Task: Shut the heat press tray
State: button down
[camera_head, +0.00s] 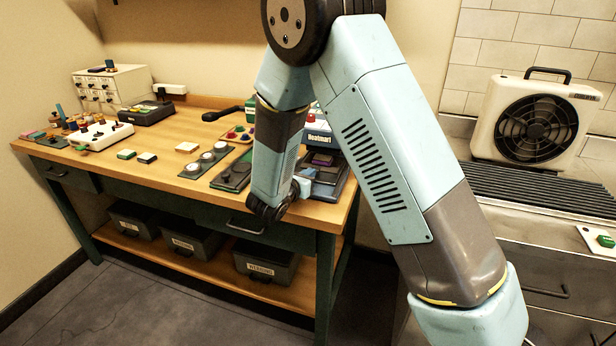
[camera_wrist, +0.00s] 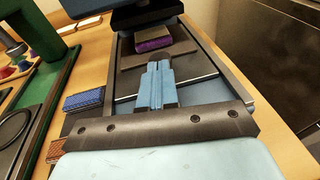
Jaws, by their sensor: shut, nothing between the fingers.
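The heat press (camera_head: 319,137) stands at the right end of the wooden table, mostly hidden behind my arm in the head view. Its dark tray (camera_wrist: 203,92) sticks out from under the upper part of the press (camera_wrist: 140,14) in the wrist view. A purple piece (camera_wrist: 153,43) lies at the tray's far end, near that upper part. My gripper (camera_wrist: 159,66) is shut and empty, its blue fingers together over the tray and pointing toward the press. I cannot tell whether the fingertips touch the tray or the brown-grey strip in front of the purple piece.
A blue patterned block (camera_wrist: 84,101) and an orange-brown one (camera_wrist: 56,150) lie left of the tray. A green-framed device (camera_wrist: 57,80) stands farther left. The table (camera_head: 168,160) holds several small items. A fan heater (camera_head: 537,118) stands on the right-hand counter.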

jog(key=x, duration=0.4)
jog(key=shift+w+a+r, duration=0.15)
jog(key=shift+w+r, duration=0.2)
jog(key=shift+w, duration=0.05)
jog(key=shift+r, duration=0.15)
jog(key=shift+w, duration=0.1)
